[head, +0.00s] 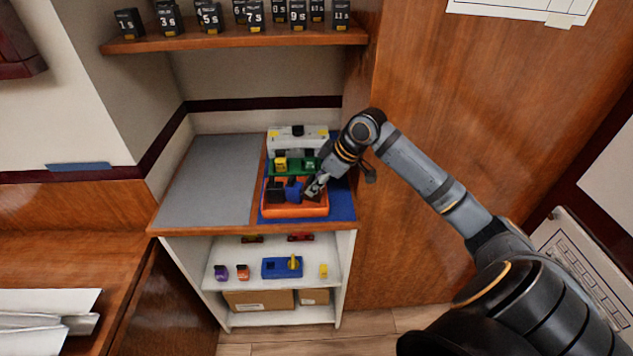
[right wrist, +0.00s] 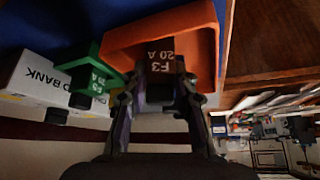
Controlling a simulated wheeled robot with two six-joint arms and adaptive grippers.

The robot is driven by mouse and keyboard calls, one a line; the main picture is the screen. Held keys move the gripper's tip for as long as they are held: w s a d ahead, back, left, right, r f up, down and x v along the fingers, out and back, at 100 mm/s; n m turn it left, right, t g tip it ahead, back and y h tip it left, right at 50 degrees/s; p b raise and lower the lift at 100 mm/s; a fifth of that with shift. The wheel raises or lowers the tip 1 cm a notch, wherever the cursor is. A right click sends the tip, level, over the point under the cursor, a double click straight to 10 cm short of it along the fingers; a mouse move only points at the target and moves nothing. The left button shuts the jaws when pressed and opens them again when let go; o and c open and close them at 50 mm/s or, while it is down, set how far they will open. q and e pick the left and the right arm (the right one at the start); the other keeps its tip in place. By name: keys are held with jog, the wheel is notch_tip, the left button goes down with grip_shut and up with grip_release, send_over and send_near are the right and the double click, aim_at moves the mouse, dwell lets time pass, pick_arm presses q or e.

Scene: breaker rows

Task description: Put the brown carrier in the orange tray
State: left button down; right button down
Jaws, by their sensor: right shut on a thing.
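The orange tray (head: 296,211) stands at the front of the blue mat on the counter, and fills the upper middle of the right wrist view (right wrist: 205,25). My right gripper (head: 313,190) is at the tray's right side. It is shut on the brown carrier (right wrist: 160,72), a small dark brown piece with white lettering, which overlaps the tray's open inside in the right wrist view. Whether it touches the tray floor cannot be told. In the head view the carrier is mostly hidden by the fingers. A black piece (head: 275,191) and a blue piece (head: 293,190) show in the tray. My left gripper is not in view.
A green tray (head: 291,167) with small pieces and a white box (head: 297,138) stand behind the orange tray. The grey counter area (head: 208,180) to the left is clear. A shelf of numbered black blocks (head: 255,40) hangs above; a lower shelf holds a blue tray (head: 276,268).

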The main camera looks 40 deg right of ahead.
jog(key=c, duration=1.1)
grip_release()
jog(key=shift+o, duration=0.2)
jog(key=shift+r, duration=0.15)
jog(key=b+v, duration=0.7)
jog(key=v, duration=0.5)
jog(key=shift+s, duration=0.15)
